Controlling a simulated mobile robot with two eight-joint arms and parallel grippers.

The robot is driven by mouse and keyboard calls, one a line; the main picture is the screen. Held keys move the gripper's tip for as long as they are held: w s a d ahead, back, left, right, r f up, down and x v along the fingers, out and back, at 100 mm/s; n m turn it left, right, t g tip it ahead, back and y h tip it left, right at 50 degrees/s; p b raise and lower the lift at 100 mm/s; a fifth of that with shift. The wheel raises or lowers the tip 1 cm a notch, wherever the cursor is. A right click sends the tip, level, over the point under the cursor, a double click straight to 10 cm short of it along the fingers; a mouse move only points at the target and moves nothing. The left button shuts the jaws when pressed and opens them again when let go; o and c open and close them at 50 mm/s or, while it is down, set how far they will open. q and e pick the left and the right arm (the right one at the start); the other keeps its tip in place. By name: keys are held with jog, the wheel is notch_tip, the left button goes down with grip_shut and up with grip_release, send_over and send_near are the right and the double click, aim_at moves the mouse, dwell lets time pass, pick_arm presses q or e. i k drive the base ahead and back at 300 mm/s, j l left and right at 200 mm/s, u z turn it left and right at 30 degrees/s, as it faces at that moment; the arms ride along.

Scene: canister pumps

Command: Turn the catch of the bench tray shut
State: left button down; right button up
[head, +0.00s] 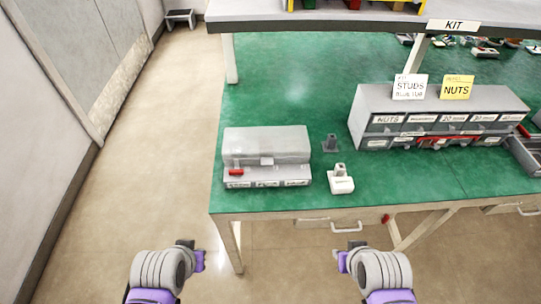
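The bench tray looks to be the grey box (267,143) with a closed-looking lid at the left front of the green bench. A small red piece (236,172), likely its catch, lies roughly level at the left of its front face, above a row of white labels. A small pale plate (267,161) is at the front middle. My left gripper (198,261) and my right gripper (343,262) are both in front of the bench edge, apart from the tray and touching nothing. Their fingers are seen too small to tell open from shut.
A white block with a post (341,181) and a dark grey post (330,143) stand right of the tray. A grey drawer unit (430,97) with STUDS and NUTS cards stands farther right. A raised shelf (350,19) spans the back. Green bench top (280,80) behind the tray is clear.

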aim_at(236, 172)
jog(key=i+l+u, duration=0.1)
jog(key=u, duration=0.3)
jog(key=i+l+u, duration=0.1)
jog(key=u, duration=0.3)
jog(key=i+l+u, duration=0.15)
jog(key=u, duration=0.3)
